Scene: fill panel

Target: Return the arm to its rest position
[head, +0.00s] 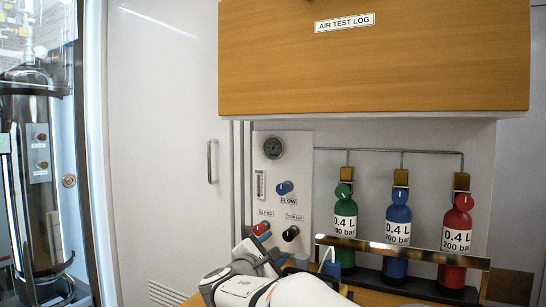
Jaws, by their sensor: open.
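My arm (285,289) enters at the bottom centre of the head view, white with dark joints. Its dark wrist end (262,258) sits low in front of the panel, just below the black TOP UP knob (291,233) and the red BLEED knob (261,229). From this view I cannot tell whether it touches the panel. The fingertips are not clearly visible. No object can be made out in my gripper.
The white fill panel has a gauge (273,147) and a blue FLOW knob (284,188). Green (345,240), blue (397,258) and red (456,268) cylinders stand at right behind a metal rail (400,254). A wooden cabinet (420,70) overhangs them. A white door (160,120) is left.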

